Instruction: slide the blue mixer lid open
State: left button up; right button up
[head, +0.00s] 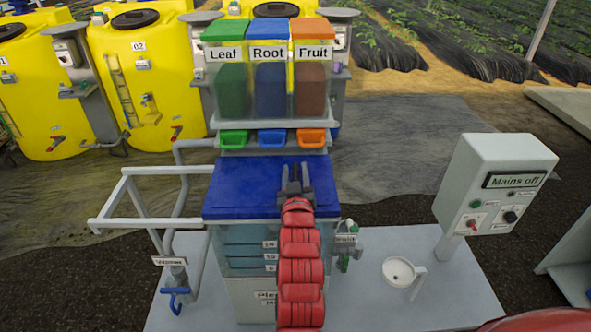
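The blue mixer lid (240,190) lies flat over the top of the mixer tank (235,248), below the hoppers, and covers it as far as I can see. My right gripper (295,172) is over the right half of the lid, fingers pointing away from me. The dark fingers stand apart with a gap between them. I cannot tell whether they touch the lid, and any handle there is hidden. My red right arm hides part of the lid's front edge and the tank front. My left gripper is not in view.
A white rail frame (140,197) extends left from the tank at lid height, with nothing on it. Leaf, Root and Fruit hoppers (268,85) stand behind the lid. A blue-handled valve (175,293) is front left, a "Mains off" control box (492,190) right, a white cup (398,271) between.

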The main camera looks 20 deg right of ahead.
jog(key=shift+w+f, duration=0.1)
jog(key=shift+w, duration=0.05)
grip_shut()
dwell(1.0)
